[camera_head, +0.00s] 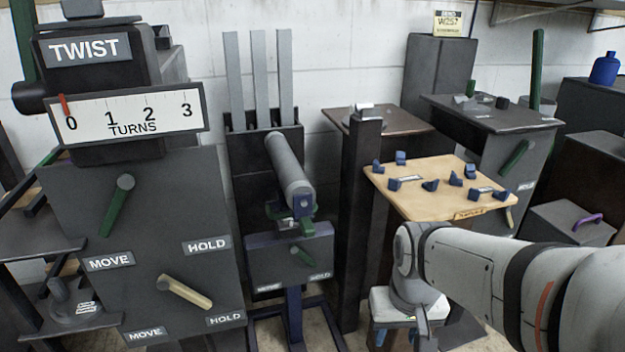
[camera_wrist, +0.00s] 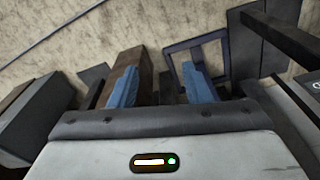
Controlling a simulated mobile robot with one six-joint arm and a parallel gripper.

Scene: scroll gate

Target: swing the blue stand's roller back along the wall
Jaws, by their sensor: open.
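The blue stand (camera_head: 292,258) is left of centre in the head view, with a dark blue plate, a small green lever (camera_head: 303,256) and a post down to a floor frame. Above it, the grey roller (camera_head: 287,165) slants from the wall side towards me, its blue-capped near end just above the plate. My gripper (camera_head: 396,338) is low in the head view, right of and apart from the stand. In the wrist view its two blue fingers (camera_wrist: 162,82) are spread, with nothing seen held between them.
A dark post (camera_head: 361,220) stands between the stand and my arm. A tan table (camera_head: 430,205) with several blue blocks is behind my arm. The TWIST cabinet (camera_head: 140,240) with levers stands left. Three grey slats (camera_head: 259,80) rise behind the roller. Floor shows in the wrist view.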

